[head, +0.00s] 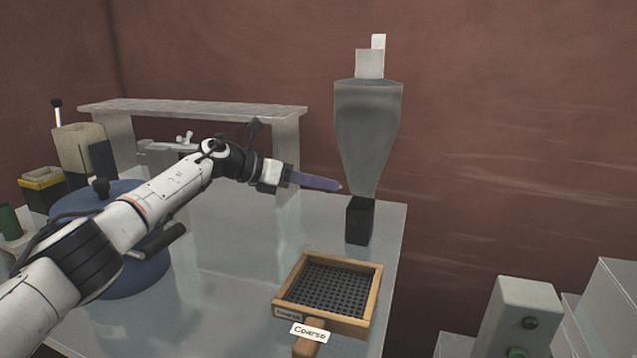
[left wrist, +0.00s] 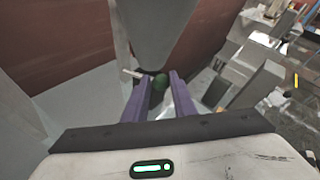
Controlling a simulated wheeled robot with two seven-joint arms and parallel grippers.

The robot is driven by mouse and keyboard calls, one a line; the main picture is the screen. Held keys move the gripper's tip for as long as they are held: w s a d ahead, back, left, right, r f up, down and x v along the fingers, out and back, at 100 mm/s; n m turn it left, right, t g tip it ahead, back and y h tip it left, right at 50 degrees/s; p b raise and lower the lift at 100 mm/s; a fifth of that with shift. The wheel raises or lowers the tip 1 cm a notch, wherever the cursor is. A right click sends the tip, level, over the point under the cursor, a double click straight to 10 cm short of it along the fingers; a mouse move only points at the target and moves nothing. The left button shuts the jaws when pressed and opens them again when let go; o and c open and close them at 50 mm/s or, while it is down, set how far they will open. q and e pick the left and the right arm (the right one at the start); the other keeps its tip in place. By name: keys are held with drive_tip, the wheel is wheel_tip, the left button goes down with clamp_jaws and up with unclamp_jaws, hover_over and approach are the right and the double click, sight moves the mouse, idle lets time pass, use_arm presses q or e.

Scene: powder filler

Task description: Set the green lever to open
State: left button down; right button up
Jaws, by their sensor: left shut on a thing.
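The powder filler's grey hopper (head: 367,125) stands at the table's right back, narrowing down to a black block (head: 360,222). My left gripper (head: 338,186) reaches in from the left, its purple fingers beside the hopper's lower cone. The green lever cannot be made out in the head view. My right gripper is not in view.
A wooden-framed sieve (head: 372,300) with a "Coarse" tag lies at the table's front right. A blue round vessel (head: 150,275) is partly behind my left arm. A grey raised shelf (head: 200,108) stands at the back. The table (head: 225,285) is clear left of the sieve.

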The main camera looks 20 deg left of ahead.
use_arm(q)
drive_tip(key=c, duration=1.8)
unclamp_jaws()
drive_tip(key=shift+w+d+r, duration=0.25)
drive_tip(key=shift+r, duration=0.15)
drive_tip(key=o, duration=0.4)
drive_tip(key=shift+w+d+f, duration=0.15)
drive_tip(key=shift+w+f, duration=0.1)
drive_tip(key=shift+c, duration=0.2)
drive_tip(key=shift+o, duration=0.3)
drive_tip(key=shift+f, duration=0.15)
drive_tip(key=b+v, duration=0.1)
drive_tip(key=v, duration=1)
drive_tip(key=shift+s+f, duration=0.1)
drive_tip(key=shift+f, duration=0.05)
